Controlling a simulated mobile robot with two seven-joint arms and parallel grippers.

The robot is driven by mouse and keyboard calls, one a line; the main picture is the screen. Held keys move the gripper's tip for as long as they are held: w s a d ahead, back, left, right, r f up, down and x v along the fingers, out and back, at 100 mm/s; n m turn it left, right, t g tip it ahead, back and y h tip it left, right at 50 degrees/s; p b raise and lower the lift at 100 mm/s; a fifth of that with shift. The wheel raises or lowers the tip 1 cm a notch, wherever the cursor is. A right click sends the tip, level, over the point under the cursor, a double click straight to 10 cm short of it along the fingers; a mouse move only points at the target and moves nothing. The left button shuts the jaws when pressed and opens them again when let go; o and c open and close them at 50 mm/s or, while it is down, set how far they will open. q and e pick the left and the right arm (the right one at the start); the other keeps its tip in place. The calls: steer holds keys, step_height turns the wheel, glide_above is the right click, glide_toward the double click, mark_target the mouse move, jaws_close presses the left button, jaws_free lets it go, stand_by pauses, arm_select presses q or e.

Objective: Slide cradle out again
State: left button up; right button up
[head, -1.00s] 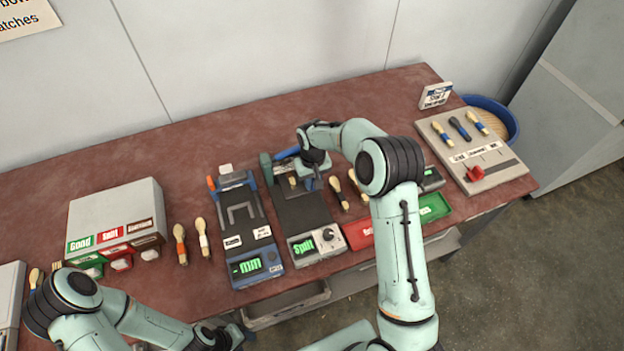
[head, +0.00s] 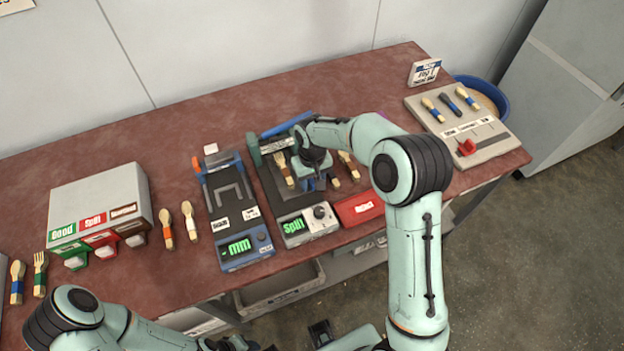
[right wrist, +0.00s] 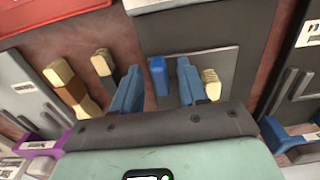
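The split tester (head: 295,226), a dark machine with a green "Split" display and a knob, stands mid-table. A grey plate, which looks like its cradle (right wrist: 213,55), carries a small blue handle (right wrist: 158,75). My right gripper (head: 315,178) is over the machine and hides much of the plate in the head view. In the right wrist view its two blue fingers (right wrist: 158,80) stand apart on either side of the blue handle, with gaps showing. My left gripper (head: 232,343) is at the bottom edge of the head view, its fingers unclear.
A gauge with an "mm" display (head: 240,246) stands close on the left. Wooden utensils (head: 283,168) lie close around my right gripper. A red tray (head: 360,207) is to the right, with a sorting box (head: 100,200) at left.

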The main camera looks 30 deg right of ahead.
arm_select(q)
steer(key=shift+w+r+p, duration=0.45)
steer(key=shift+r+p, duration=0.05)
steer(key=shift+r, duration=0.2)
arm_select(e)
step_height(320, 180, up, 13)
steer(key=shift+r, duration=0.2)
arm_select(q)
steer(key=shift+w+r+p, duration=0.45)
steer(key=shift+r+p, duration=0.05)
steer(key=shift+r, duration=0.1)
arm_select(e)
step_height(320, 180, down, 12)
steer(key=shift+w+f, duration=0.15)
steer(key=shift+f, duration=0.05)
jaws_close()
